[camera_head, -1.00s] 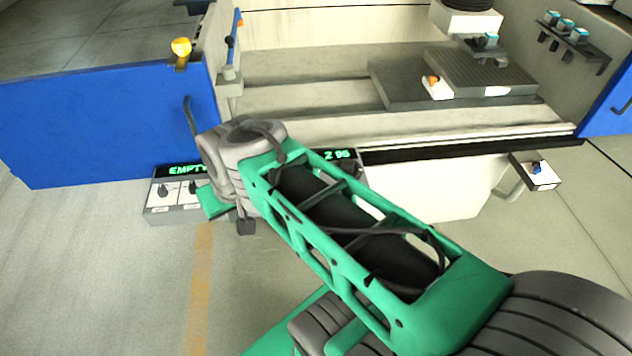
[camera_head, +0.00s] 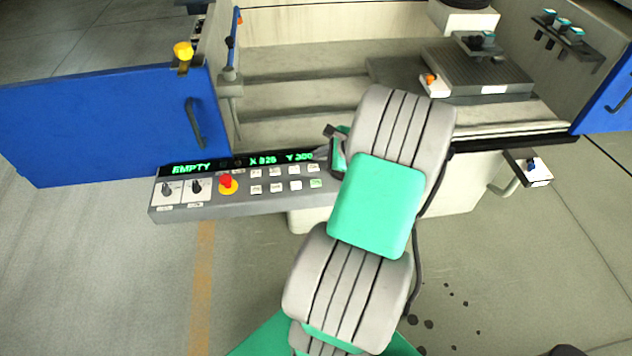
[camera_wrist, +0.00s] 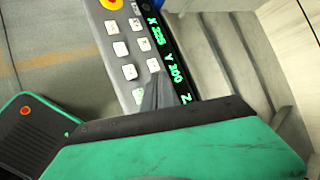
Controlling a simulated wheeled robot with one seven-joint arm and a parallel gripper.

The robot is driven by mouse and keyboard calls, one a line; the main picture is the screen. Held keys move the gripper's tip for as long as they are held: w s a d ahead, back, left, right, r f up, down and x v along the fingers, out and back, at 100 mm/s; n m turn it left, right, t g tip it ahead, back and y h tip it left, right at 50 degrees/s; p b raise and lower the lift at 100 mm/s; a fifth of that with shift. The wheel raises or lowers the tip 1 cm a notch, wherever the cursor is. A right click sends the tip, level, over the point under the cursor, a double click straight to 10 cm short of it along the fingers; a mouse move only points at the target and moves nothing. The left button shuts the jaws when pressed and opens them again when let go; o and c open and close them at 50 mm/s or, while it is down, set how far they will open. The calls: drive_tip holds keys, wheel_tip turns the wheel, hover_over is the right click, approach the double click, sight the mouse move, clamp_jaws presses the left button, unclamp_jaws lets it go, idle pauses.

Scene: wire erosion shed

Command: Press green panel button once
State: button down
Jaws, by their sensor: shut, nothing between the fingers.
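The control panel (camera_head: 215,209) is a grey sloped console with two rows of small pale buttons. The button at the right end of its lower row (camera_head: 316,183) looks greenish; it is small and its shade is hard to judge. My gripper (camera_head: 334,152) is at the panel's right part, mostly hidden behind my arm. In the wrist view my gripper (camera_wrist: 160,82) is shut and empty, its dark fingers over the panel (camera_wrist: 118,50) between the buttons and the display. I cannot tell whether the tips touch it.
A red knob on a yellow base (camera_head: 228,183) and two black rotary switches (camera_head: 167,190) are on the panel's left. The lit display (camera_head: 240,164) runs along its back edge. A blue door (camera_head: 100,125) stands left; the machine bed (camera_head: 300,95) lies behind.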

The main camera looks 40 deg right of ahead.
drive_tip(key=b, duration=0.7)
hover_over(319, 184)
wheel_tip(319, 184, down, 7)
drive_tip(key=shift+w+f, duration=0.1)
drive_tip(key=shift+f, duration=0.75)
drive_tip(key=shift+f, duration=0.1)
idle(0.8)
drive_tip(key=shift+f, duration=0.35)
drive_tip(key=shift+f+b, duration=0.4)
idle(0.4)
drive_tip(key=shift+r, duration=0.15)
drive_tip(key=shift+r+p, duration=0.7)
drive_tip(key=shift+p, duration=0.15)
